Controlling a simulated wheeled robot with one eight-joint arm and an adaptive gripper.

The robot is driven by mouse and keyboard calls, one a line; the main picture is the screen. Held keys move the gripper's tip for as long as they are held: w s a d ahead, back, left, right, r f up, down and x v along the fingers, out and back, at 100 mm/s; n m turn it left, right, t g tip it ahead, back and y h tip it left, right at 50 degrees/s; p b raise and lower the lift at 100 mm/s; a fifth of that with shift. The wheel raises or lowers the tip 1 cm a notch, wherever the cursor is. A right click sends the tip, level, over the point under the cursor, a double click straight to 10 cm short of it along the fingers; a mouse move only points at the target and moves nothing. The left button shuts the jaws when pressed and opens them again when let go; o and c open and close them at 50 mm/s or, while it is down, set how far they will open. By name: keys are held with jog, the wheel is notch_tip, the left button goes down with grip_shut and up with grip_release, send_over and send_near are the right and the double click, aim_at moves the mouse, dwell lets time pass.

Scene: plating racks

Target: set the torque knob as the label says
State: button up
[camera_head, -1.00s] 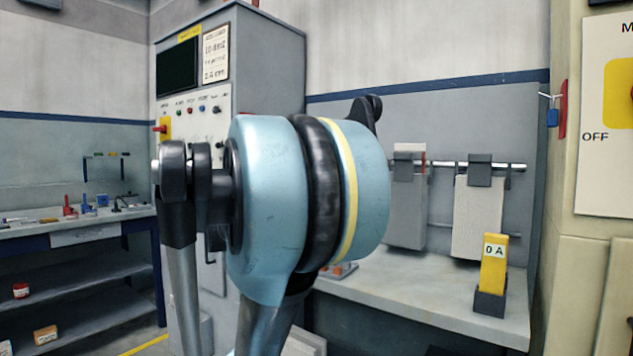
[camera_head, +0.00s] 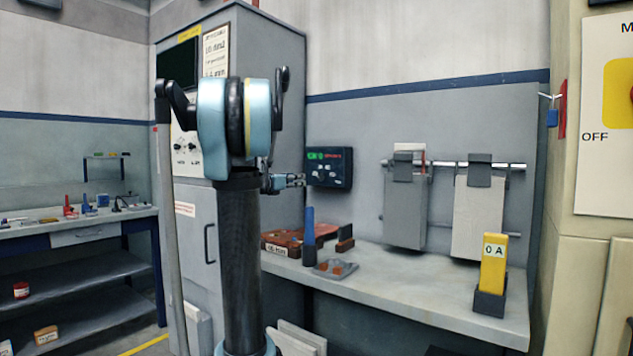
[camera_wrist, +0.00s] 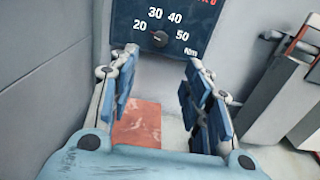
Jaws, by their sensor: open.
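A dark blue control box (camera_head: 329,168) hangs on the grey wall panel above the bench, with small lit displays and knobs. In the wrist view its face shows a small dark round knob (camera_wrist: 159,39) under a white scale marked 20, 30, 40 and 50 Nm. The knob's pointer is too small to read surely. My gripper (camera_head: 297,180) is at the box's left side in the head view. In the wrist view my gripper (camera_wrist: 160,62) is open and empty, its blue-padded fingers apart below the knob, not touching it.
The bench (camera_head: 420,295) holds a reddish-brown block (camera_head: 290,240), a blue upright tool (camera_head: 309,228) and a yellow meter (camera_head: 493,262) reading 0 A. A paper label (camera_head: 215,50) is on the tall cabinet (camera_head: 265,50); its text is hard to read. Grey plates (camera_head: 405,210) hang to the right.

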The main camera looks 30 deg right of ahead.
aim_at(319, 177)
jog(key=x, duration=1.6)
jog(key=shift+d, duration=0.3)
jog(key=c, duration=1.1)
